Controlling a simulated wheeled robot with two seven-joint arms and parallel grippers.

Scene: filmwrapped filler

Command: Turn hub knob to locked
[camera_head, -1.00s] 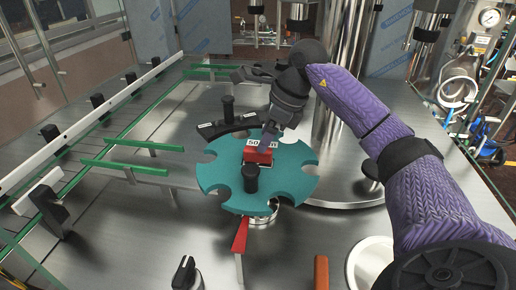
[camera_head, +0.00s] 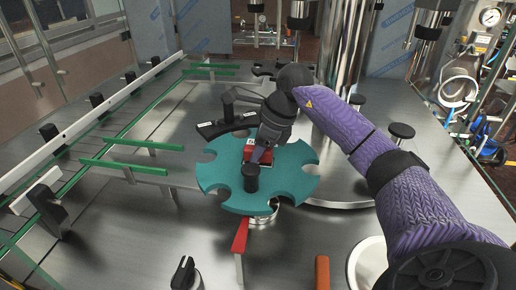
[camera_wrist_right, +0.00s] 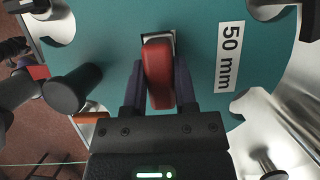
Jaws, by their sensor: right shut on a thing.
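The hub knob (camera_wrist_right: 158,75) is a red bar at the middle of the teal star wheel (camera_head: 290,184). In the right wrist view it sits between the two fingers of my right gripper (camera_wrist_right: 160,85), which is shut on it. In the head view my right gripper (camera_head: 262,152) comes down over the knob and hides most of it; a red edge (camera_head: 256,175) shows. The star wheel carries a "50 mm" label (camera_wrist_right: 230,57). The knob's locked mark is not readable. My left gripper is not in view.
A black post (camera_head: 250,178) stands on the wheel just in front of the gripper. A red pointer (camera_head: 241,236) is below the wheel. Green and white guide rails (camera_head: 130,166) run at the left. A steel column (camera_head: 340,75) stands behind. A white-rimmed opening (camera_head: 368,262) is at front right.

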